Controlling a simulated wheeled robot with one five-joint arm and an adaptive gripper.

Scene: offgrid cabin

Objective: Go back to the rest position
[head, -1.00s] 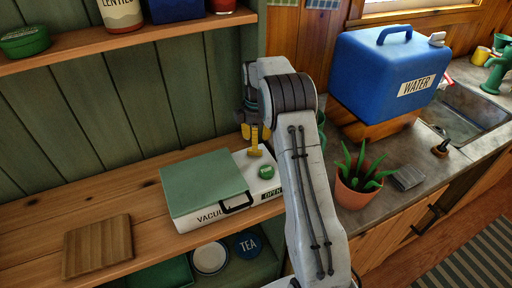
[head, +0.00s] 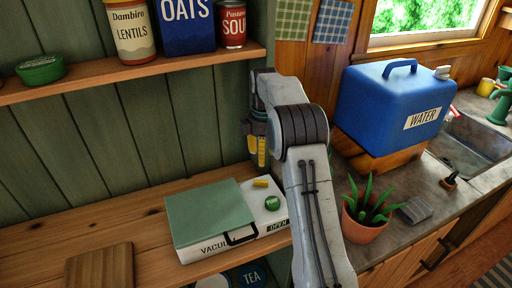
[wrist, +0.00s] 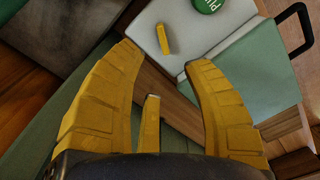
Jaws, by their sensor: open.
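My gripper (head: 257,152) has yellow fingers and hangs above the back edge of the shelf board, just behind the vacuum sealer. In the wrist view my gripper (wrist: 165,55) is open, its fingers spread wide with nothing between them. The vacuum sealer (head: 208,212) is white with a green lid and a black handle; it also shows in the wrist view (wrist: 245,75). On its white right part are a small yellow lever (head: 261,183) and a round green button (head: 272,203). The lever (wrist: 162,39) shows beyond the fingertips, apart from them.
A wooden board (head: 100,266) lies left of the sealer. An upper shelf (head: 150,68) holds a lentils can, an oats box and a soup can. Right of my arm stand a blue water container (head: 392,100) and a potted plant (head: 366,222) on the counter.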

